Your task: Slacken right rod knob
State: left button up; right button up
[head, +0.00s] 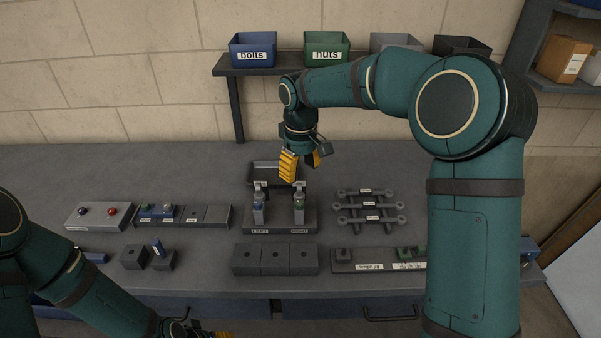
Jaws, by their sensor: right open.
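My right gripper (301,162) reaches in from the right, with its yellow fingers parted and pointing down. It appears above the back of a dark two-post stand (280,225), in front of a dark tray (262,172). I cannot make out which part is the right rod knob. I see nothing held between the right fingers. My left gripper (222,335) is mostly cut off at the bottom edge, so its opening is hidden.
Rods lie on a rack (387,226) to the right. Dark blocks (275,258) sit in front. Bolts (253,53) and nuts (327,54) bins stand on the shelf.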

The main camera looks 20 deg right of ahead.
aim_at(299, 203)
notch_tip(299, 203, down, 12)
jog(key=m+b, duration=0.5)
jog(key=m, duration=0.4)
jog(key=shift+w+a+b, duration=0.1)
jog(key=shift+w+b, duration=0.05)
jog(key=shift+b, duration=0.15)
jog(key=shift+r, duration=0.1)
grip_shut()
